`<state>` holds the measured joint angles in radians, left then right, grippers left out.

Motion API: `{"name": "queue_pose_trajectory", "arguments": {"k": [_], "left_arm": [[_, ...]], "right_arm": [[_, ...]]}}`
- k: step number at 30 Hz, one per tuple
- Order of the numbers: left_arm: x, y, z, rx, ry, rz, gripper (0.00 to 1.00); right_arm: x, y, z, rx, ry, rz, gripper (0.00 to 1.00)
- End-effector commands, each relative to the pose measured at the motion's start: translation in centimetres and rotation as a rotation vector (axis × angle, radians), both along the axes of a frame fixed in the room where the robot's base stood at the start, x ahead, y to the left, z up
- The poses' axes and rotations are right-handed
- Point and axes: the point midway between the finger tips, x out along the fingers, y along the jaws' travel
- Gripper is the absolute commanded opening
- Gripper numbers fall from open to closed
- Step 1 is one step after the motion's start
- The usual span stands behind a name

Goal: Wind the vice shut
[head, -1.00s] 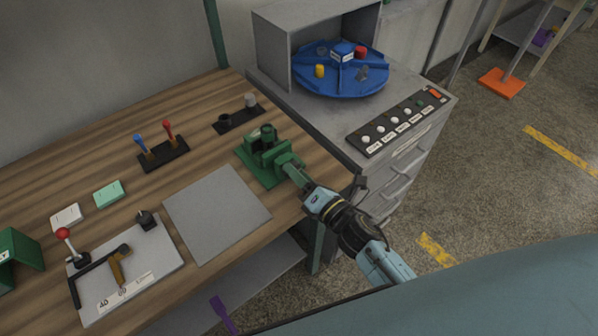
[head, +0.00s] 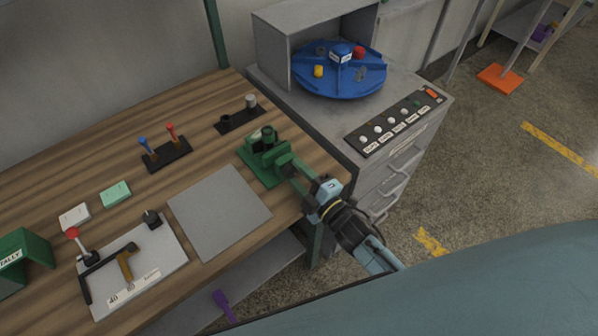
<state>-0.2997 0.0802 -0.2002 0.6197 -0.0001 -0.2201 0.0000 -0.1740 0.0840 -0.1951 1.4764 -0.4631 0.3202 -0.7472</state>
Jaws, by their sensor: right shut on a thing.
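The green vice (head: 265,158) stands on its base near the right end of the wooden bench. Its front jaw and screw housing point toward me, to the lower right. My right gripper (head: 312,194) is at the screw end of the vice, over the bench edge. It is shut on the vice's handle end, which the fingers mostly hide. A pale thing shows between the upper parts of the vice, too small to make out. I cannot tell how wide the jaw gap is. My left gripper is not in view.
A grey mat (head: 219,212) lies left of the vice. A lever rack (head: 166,153) and a dark two-post block (head: 240,117) stand behind. A plate with a clamp (head: 130,265) lies at left. A grey cabinet (head: 420,137) with a blue turntable (head: 338,85) stands at right.

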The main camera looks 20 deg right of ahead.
Motion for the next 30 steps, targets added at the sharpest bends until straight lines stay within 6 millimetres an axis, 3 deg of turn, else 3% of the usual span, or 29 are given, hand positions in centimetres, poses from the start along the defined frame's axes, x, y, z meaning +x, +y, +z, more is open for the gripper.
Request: {"name": "queue_pose_trajectory", "arguments": {"k": [30], "left_arm": [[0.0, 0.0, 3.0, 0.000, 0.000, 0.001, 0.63]], "right_arm": [[-0.1, 0.2, -0.2, 0.909, 0.331, -0.001, 0.18]]}}
